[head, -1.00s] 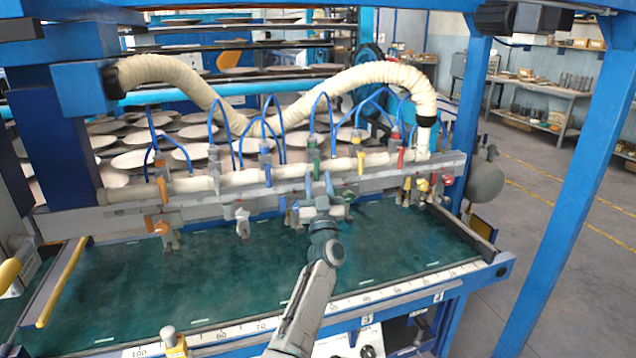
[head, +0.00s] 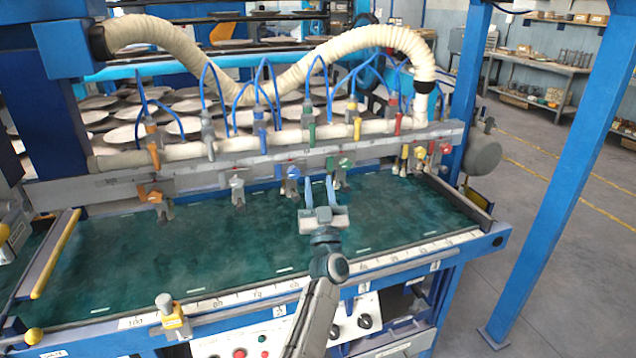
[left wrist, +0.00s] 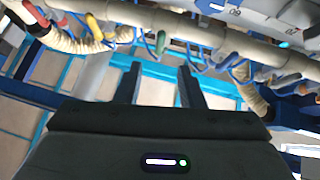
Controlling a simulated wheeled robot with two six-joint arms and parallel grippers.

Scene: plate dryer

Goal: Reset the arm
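My left gripper (head: 320,182) is above the green bed of the plate dryer (head: 230,245), in front of the row of nozzles. Its two fingers are apart and point toward the nozzle rail (head: 350,155), with nothing between them. The left wrist view also shows the two spread fingers (left wrist: 160,80) empty, with pipes and hoses beyond them. My right gripper is not in view.
Several coloured nozzles, such as an orange one (head: 155,196) and a blue one (head: 290,180), hang along the rail. A ruler edge (head: 250,295) runs along the bed's front. A blue post (head: 555,180) stands at right. Open floor (head: 540,225) lies around it.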

